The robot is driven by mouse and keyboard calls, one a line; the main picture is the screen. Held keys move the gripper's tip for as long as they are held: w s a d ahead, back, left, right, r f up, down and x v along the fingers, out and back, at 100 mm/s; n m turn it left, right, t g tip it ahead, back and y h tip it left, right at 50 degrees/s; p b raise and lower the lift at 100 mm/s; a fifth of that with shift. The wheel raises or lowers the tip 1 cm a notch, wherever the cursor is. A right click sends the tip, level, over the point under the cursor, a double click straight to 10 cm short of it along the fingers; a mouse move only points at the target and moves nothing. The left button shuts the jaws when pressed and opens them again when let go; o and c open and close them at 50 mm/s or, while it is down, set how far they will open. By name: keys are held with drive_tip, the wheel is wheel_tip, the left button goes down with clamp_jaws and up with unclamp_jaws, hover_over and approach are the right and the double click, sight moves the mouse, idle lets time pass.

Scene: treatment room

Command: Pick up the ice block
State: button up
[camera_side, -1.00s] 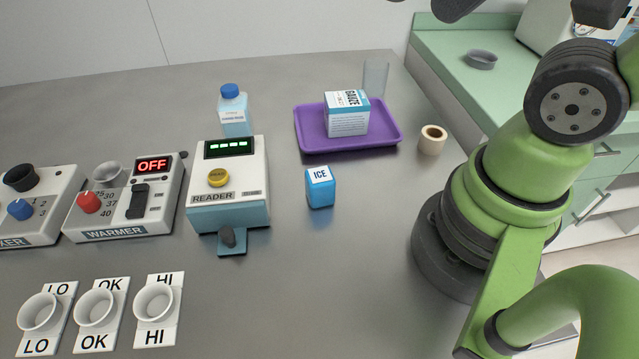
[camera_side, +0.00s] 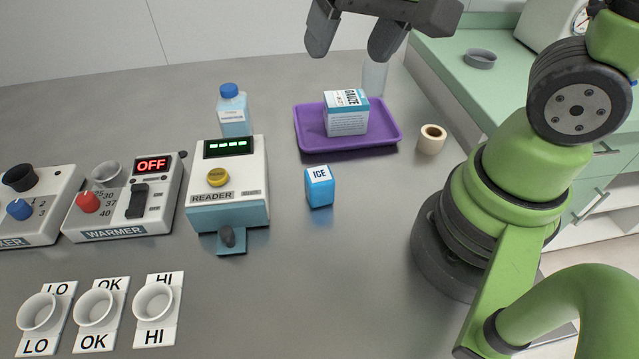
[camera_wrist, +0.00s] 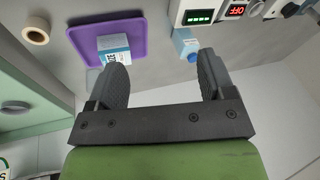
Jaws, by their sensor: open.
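The ice block (camera_side: 320,187) is a small blue block with a white top marked ICE. It stands upright on the grey metal table in the side view, between the reader and the purple tray. It does not show in the wrist view. My gripper (camera_side: 350,50) is open and empty, high up at the top of the side view, above the back of the table near the gauze box. Its two dark fingers also show spread apart in the wrist view (camera_wrist: 162,75).
A purple tray (camera_side: 381,139) holds a gauze box (camera_side: 346,122). A tape roll (camera_side: 432,139), a clear cup (camera_side: 375,77) and a blue-capped bottle (camera_side: 233,112) stand nearby. The reader (camera_side: 228,187) and warmer (camera_side: 122,203) are left of the block.

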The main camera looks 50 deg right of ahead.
sight(319, 174)
drive_tip(key=w+f+g, duration=0.1)
drive_tip(key=f, duration=0.3)
drive_tip(key=w+a+f+m+g, duration=0.1)
drive_tip(key=f, duration=0.4)
drive_tip(key=a+f+g+h, duration=0.1)
drive_tip(key=f, duration=0.3)
drive_tip(key=shift+w+a+f+g, duration=0.25)
drive_tip(key=shift+w+f+g, duration=0.05)
drive_tip(key=shift+w, duration=0.1)
wheel_tip(319, 174, down, 5)
drive_tip(key=shift+r, duration=0.15)
drive_tip(key=shift+w+d+f, duration=0.1)
drive_tip(key=shift+d+f, duration=0.1)
drive_tip(key=shift+f, duration=1.25)
drive_tip(key=shift+w+d+f, duration=0.1)
drive_tip(key=shift+d+f, duration=0.05)
drive_tip(key=shift+f, duration=1.25)
drive_tip(key=shift+c, duration=0.2)
drive_tip(key=c, duration=1)
